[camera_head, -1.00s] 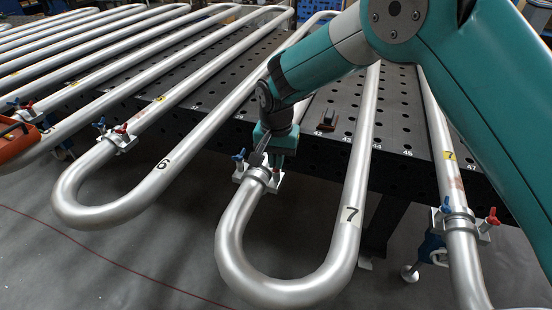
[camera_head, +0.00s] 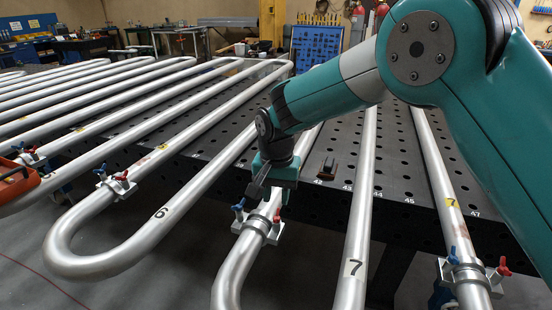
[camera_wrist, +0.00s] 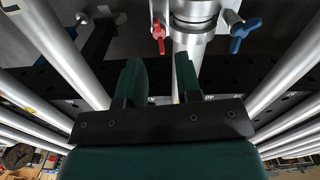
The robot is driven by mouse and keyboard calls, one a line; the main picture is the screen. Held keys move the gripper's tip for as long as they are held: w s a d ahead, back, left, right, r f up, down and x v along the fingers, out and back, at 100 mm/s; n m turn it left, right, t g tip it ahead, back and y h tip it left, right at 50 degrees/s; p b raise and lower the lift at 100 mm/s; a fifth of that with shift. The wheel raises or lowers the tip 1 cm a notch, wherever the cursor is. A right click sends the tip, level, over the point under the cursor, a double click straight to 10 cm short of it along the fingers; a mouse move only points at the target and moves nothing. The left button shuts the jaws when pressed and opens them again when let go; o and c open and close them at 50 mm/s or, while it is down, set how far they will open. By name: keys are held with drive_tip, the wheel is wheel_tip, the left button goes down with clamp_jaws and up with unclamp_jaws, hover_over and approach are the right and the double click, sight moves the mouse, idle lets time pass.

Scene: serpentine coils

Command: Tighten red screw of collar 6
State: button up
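A metal clamp collar (camera_head: 258,226) sits on the pipe just below my gripper (camera_head: 258,190) in the head view. It has a blue wing screw (camera_head: 238,208) on the left and a red wing screw (camera_head: 277,215) on the right. I cannot read a collar number there. In the wrist view the same collar (camera_wrist: 195,10) is at the top, with the red screw (camera_wrist: 158,37) left and the blue screw (camera_wrist: 245,34) right. My gripper (camera_wrist: 158,75) is open and empty, its two dark green fingers apart, short of the red screw and not visibly touching it.
Another collar (camera_head: 468,274) marked by a yellow 7 stands at right, and one (camera_head: 117,186) at left. Long pipes run over the perforated black table (camera_head: 400,165). A small brown-black block (camera_head: 327,169) lies on it. An orange object (camera_head: 15,180) is at the left edge.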

sight(277, 213)
wheel_tip(277, 213, up, 13)
drive_tip(key=b, duration=0.1)
drive_tip(key=shift+f, duration=0.1)
drive_tip(key=s+d+r+n+y, duration=0.25)
drive_tip(key=s+d+n, duration=0.25)
drive_tip(key=s+d, duration=0.55)
drive_tip(key=s+d+f+n+y, duration=0.1)
drive_tip(key=s+d+n, duration=0.1)
drive_tip(key=s, duration=0.7)
drive_tip(key=s+d+f+n, duration=0.1)
drive_tip(key=s+d+n, duration=0.1)
drive_tip(key=s, duration=0.6)
drive_tip(key=shift+s+d+f+n+y, duration=0.15)
drive_tip(key=shift+s+f+n+y, duration=0.05)
drive_tip(key=shift+s+n+y, duration=0.2)
